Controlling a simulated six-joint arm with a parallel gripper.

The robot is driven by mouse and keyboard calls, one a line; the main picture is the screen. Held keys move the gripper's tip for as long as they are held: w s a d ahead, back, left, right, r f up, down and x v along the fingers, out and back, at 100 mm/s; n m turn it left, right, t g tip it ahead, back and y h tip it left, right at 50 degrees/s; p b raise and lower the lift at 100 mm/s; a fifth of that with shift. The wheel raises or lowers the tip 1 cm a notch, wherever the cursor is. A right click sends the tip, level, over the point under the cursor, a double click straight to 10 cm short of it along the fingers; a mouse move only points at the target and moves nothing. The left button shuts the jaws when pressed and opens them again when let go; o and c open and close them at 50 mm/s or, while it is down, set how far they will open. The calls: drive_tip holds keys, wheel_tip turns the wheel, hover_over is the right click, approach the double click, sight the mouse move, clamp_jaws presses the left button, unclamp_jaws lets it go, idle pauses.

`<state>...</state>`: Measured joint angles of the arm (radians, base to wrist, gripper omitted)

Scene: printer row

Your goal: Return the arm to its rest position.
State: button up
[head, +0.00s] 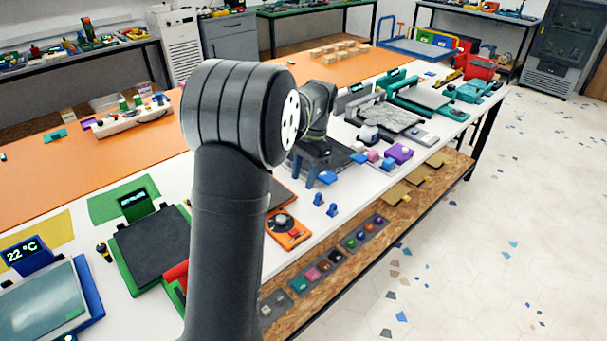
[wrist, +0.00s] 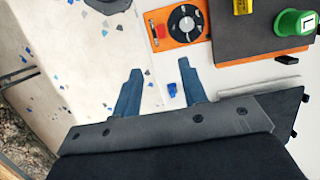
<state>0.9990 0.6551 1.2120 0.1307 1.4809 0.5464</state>
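My arm (head: 228,230) rises in the foreground of the head view and bends at a large grey joint over the table. My gripper (head: 308,178) is beyond that joint, above the white table, and partly hidden by the arm. In the wrist view my gripper (wrist: 159,68) shows two blue fingers spread wide apart with nothing between their tips. Below it are the white tabletop and, to the left, the speckled floor.
An orange dial panel (head: 288,230) lies near the table edge, also in the wrist view (wrist: 178,24). Small blue pieces (head: 318,199) stand nearby. A black-topped printer (head: 152,248) is left of my arm. A purple block (head: 399,152) is to the right. Floor on the right is clear.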

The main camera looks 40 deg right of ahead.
sight(291, 233)
idle(0.4)
drive_tip(key=x, duration=1.7)
drive_tip(key=shift+f, duration=0.25)
drive_tip(key=shift+r, duration=0.1)
